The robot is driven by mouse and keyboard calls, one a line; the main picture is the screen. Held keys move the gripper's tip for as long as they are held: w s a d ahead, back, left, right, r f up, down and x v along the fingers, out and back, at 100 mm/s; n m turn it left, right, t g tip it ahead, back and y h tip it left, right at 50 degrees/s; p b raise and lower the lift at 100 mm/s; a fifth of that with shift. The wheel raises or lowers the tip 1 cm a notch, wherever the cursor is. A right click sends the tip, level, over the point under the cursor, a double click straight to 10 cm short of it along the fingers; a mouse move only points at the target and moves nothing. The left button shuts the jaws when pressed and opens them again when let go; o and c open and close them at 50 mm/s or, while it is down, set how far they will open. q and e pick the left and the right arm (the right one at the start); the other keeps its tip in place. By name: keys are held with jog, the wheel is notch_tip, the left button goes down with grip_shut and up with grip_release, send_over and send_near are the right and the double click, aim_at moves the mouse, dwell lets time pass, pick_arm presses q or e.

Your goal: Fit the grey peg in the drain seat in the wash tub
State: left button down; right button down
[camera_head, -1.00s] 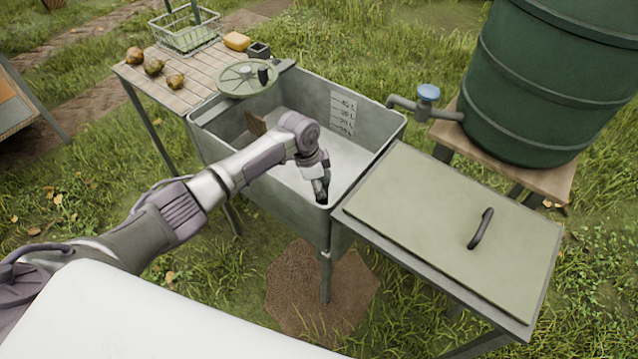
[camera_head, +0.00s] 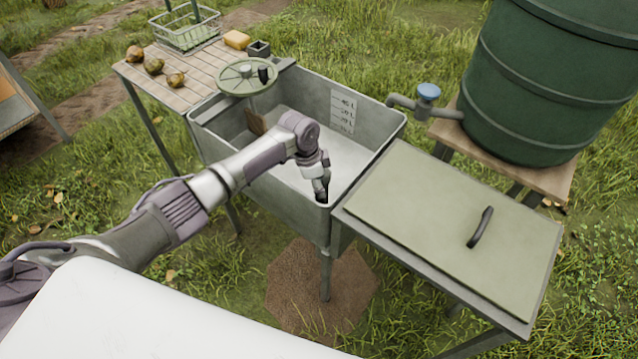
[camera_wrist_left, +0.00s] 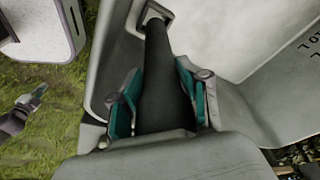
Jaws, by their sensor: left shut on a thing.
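My left gripper (camera_head: 322,190) is down inside the grey wash tub (camera_head: 365,160), near its front right corner. In the left wrist view the gripper (camera_wrist_left: 163,105) is shut on the dark grey peg (camera_wrist_left: 166,75), with a teal-padded finger on each side. The peg's far end overlaps a square grey collar, apparently the drain seat (camera_wrist_left: 166,13), at the tub's corner. I cannot tell how deep the end sits. In the head view my wrist and the tub wall hide the seat. What looks like my right gripper (camera_wrist_left: 28,106) is small over the grass in the left wrist view.
A round green lid-like disc (camera_head: 235,83) lies over the tub's back left edge. A tap (camera_head: 428,93) and green barrel (camera_head: 550,90) stand right. A lidded table (camera_head: 430,220) adjoins the tub.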

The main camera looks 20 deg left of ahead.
pick_arm(q)
jog(key=shift+f, duration=0.15)
jog(key=shift+b+x, duration=0.65)
jog(key=shift+x, duration=0.15)
jog(key=shift+a+f, duration=0.15)
jog(key=shift+f+b, duration=0.5)
jog(key=shift+f, duration=0.45)
dwell(0.4)
jog(key=shift+f+b, duration=0.3)
jog(key=shift+b, duration=0.05)
